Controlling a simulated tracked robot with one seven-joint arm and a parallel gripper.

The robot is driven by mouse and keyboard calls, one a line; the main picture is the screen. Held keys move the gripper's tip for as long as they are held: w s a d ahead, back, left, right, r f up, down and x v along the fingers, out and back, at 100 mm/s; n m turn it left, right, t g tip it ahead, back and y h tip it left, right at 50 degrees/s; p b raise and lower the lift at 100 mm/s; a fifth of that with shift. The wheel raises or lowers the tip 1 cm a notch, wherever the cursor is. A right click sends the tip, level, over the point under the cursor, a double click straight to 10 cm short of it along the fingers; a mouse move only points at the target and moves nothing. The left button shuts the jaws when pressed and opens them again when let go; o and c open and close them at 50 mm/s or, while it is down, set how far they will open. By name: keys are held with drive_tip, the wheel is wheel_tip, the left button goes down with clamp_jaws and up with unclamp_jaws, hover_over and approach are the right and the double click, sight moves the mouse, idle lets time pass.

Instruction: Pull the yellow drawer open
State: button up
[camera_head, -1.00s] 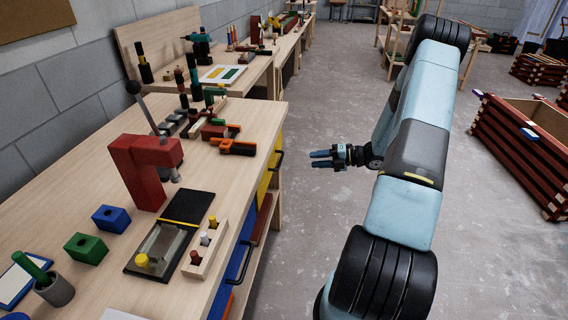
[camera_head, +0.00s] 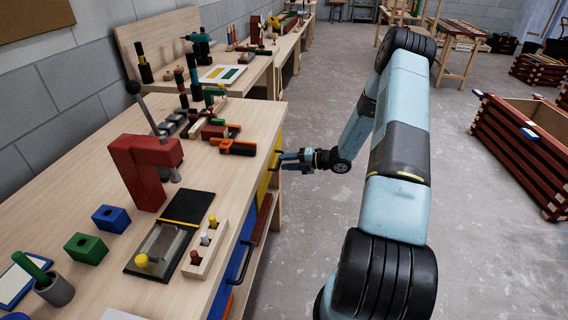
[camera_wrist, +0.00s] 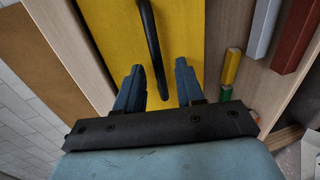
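The yellow drawer (camera_head: 264,188) is in the side of the workbench, and its front looks flush in the head view. Its dark bar handle (camera_wrist: 151,45) shows in the wrist view against the yellow front (camera_wrist: 105,35). My gripper (camera_head: 284,158) is at the bench side by the handle. In the wrist view my gripper (camera_wrist: 159,75) is open, with its two blue fingers on either side of the handle's lower end. Gaps show between the handle and both fingers. I cannot tell how deep the fingers reach around it.
A blue drawer front (camera_head: 237,262) with a black handle is nearer on the same bench side. Blocks and tools crowd the benchtop (camera_head: 90,195). The grey floor (camera_head: 300,235) beside the bench is clear.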

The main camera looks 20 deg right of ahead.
drive_tip(key=shift+w+a+f, duration=0.15)
drive_tip(key=shift+w+a, duration=0.15)
drive_tip(key=shift+a, duration=0.25)
drive_tip(key=shift+c, duration=0.2)
clamp_jaws()
